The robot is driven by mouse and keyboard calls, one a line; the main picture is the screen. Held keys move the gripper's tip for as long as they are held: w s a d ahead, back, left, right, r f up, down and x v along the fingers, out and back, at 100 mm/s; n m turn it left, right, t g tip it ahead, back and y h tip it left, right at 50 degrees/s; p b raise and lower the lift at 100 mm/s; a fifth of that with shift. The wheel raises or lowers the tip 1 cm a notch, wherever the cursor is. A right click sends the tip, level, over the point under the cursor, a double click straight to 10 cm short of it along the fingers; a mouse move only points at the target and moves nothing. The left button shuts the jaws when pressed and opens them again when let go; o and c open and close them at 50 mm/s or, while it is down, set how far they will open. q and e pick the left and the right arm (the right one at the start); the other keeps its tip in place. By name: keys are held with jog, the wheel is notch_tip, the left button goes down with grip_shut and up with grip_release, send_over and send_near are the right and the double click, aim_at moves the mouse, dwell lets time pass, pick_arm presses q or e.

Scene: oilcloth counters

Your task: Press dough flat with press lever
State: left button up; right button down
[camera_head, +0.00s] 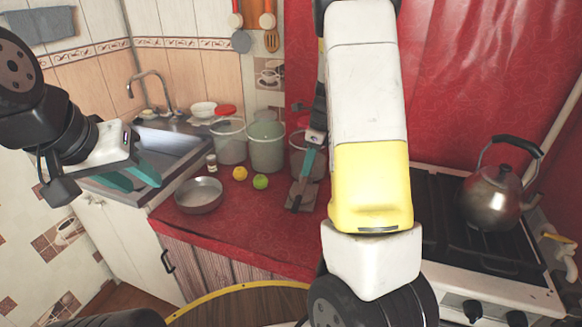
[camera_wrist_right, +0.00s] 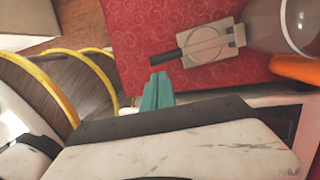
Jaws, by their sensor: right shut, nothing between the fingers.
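The press (camera_head: 301,196) lies on the red counter, below the buckets in the head view. In the right wrist view the press (camera_wrist_right: 218,40) is a grey plate with a round disc and a dark lever (camera_wrist_right: 166,60) reaching left. I cannot tell whether dough is in it. My right gripper (camera_wrist_right: 158,78) is shut and empty, apart from the lever in the wrist picture; in the head view its teal fingers (camera_head: 307,163) overlap the press's far end. My left gripper (camera_head: 133,177) is open and empty in front of the sink, far from the press.
A metal pan (camera_head: 199,195), a yellow fruit (camera_head: 240,173), a green fruit (camera_head: 260,182) and a small jar (camera_head: 212,163) stand left of the press. Buckets (camera_head: 267,150) stand behind. A kettle (camera_head: 490,197) sits on the stove at right. The counter's front is clear.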

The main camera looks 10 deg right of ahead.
jog(key=s+a+r+n+t, duration=0.1)
jog(key=s+a+r+n, duration=0.2)
jog(key=s+r+n, duration=0.3)
jog(key=s+a+r+n+t, duration=0.2)
jog(key=s+a+r+n, duration=0.1)
jog(key=s+r+n, duration=0.4)
jog(key=s+a+r+n+t, duration=0.25)
jog(key=s+r+n, duration=0.35)
jog(key=s+n, duration=0.5)
jog(key=m+g, duration=0.5)
jog(key=g, duration=0.1)
send_over(297, 202)
jog(key=d, duration=0.4)
notch_tip(297, 202, down, 16)
jog(key=x, duration=1.4)
jog(key=shift+w, duration=0.2)
